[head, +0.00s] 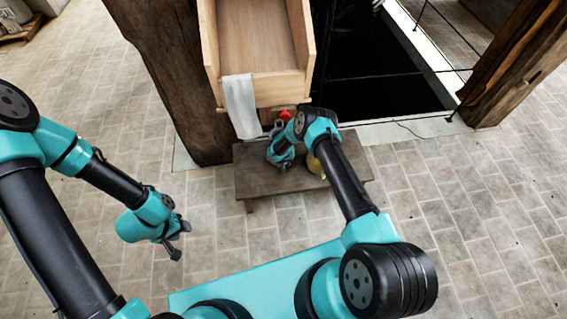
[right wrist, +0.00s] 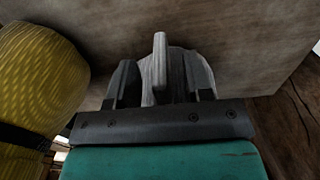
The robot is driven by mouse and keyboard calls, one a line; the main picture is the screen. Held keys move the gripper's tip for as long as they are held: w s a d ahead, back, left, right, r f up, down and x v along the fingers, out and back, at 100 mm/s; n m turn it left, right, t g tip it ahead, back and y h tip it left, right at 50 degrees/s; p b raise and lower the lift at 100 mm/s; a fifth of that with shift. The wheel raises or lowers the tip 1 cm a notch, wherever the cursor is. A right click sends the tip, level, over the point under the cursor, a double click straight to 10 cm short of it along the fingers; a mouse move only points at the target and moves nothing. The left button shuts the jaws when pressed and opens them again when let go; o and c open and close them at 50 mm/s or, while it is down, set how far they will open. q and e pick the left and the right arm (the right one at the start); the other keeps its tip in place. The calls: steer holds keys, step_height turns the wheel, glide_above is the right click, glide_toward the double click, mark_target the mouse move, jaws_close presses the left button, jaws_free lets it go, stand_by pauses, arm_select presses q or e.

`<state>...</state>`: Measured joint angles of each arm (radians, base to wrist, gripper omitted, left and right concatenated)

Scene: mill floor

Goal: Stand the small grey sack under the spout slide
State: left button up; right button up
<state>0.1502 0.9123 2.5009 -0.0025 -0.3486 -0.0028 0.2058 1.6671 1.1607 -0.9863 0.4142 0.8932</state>
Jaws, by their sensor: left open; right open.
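The spout slide (head: 258,45) is a pale wooden trough at the top centre of the head view, with a whitish cloth (head: 240,105) hanging over its lower lip. In the right wrist view the small grey sack (right wrist: 160,65) stands between the two fingers of my right gripper (right wrist: 162,82), which are open around it. In the head view my right gripper (head: 281,155) is low over the dark bench (head: 250,183), and the arm mostly hides the sack there. My left gripper (head: 178,240) is open and empty above the floor at the left.
A yellow sack (right wrist: 35,85) with a dark band stands close left of the right gripper; it also shows on the bench in the head view (head: 316,166). A red object (head: 285,115) is behind the right wrist. A thick wooden post (head: 175,80) rises behind the bench. Paved floor is clear at right.

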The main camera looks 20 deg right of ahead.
steer(key=shift+r, duration=3.8)
steer(key=s+r+y, duration=0.1)
steer(key=s+r, duration=0.6)
steer(key=s, duration=0.3)
steer(key=s+r+y, duration=0.1)
steer(key=s+r, duration=0.7)
steer(key=s, duration=0.3)
steer(key=s+a+r+y, duration=0.1)
steer(key=s+r, duration=0.7)
steer(key=s, duration=0.2)
steer(key=shift+s+t+y, duration=0.25)
steer(key=shift+t+y, duration=0.15)
arm_select(q)
steer(key=shift+o, duration=0.4)
